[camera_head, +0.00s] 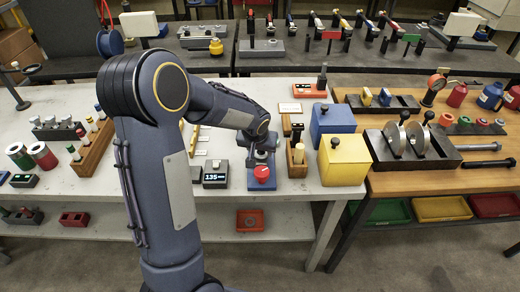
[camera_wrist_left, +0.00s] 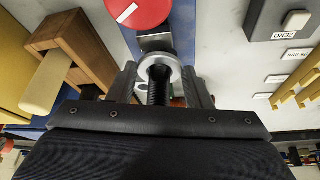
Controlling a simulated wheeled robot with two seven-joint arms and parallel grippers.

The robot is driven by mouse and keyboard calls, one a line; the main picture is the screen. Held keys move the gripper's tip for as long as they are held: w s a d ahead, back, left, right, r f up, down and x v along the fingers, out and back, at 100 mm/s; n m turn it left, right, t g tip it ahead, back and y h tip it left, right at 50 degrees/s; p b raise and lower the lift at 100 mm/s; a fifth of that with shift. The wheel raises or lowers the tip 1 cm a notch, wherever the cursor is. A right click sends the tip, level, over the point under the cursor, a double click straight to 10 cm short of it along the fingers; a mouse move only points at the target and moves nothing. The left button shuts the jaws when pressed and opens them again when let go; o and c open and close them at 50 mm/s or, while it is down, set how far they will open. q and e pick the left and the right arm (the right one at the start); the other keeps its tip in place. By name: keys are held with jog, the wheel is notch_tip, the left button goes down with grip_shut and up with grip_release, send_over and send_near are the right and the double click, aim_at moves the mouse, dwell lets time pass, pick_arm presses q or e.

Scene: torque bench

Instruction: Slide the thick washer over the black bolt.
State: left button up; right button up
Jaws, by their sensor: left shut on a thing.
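My left gripper (camera_wrist_left: 160,82) is shut on the thick washer (camera_wrist_left: 163,62), a silvery ring between its two fingers. The black bolt (camera_wrist_left: 158,94) shows in the left wrist view as a dark threaded shaft between the fingers. The shaft appears to pass through the washer's hole, so the washer looks to be around it; how far down it sits is hard to tell. In the head view my left gripper (camera_head: 261,155) is low over a blue fixture with a red knob (camera_head: 261,173), and the wrist hides most of the bolt. My right gripper is not in view.
A wooden block with pegs (camera_head: 297,159) stands close to the right of the fixture. Blue (camera_head: 332,122) and yellow (camera_head: 343,160) boxes are beyond it. A grey display reading 135 (camera_head: 215,175) stands to the left. The white bench's front edge is near.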

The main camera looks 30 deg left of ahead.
pick_arm(q)
jog(key=o, duration=1.1)
jog(key=v, duration=0.7)
jog(key=shift+s+d+r+b, duration=0.1)
jog(key=shift+s+r+b, duration=0.1)
jog(key=shift+r+b, duration=0.2)
jog(key=s+d+r+h, duration=0.1)
jog(key=s+d, duration=0.2)
jog(key=s, duration=0.5)
jog(key=s+d+r+m+t+h, duration=0.1)
jog(key=s+d, duration=0.3)
jog(key=s, duration=0.4)
jog(key=s+d+r+h, duration=0.1)
jog(key=s+d+h, duration=0.2)
jog(key=s, duration=0.5)
jog(key=shift+s+d+r+m, duration=0.15)
jog(key=shift+s+r+m, duration=0.15)
jog(key=shift+s, duration=0.1)
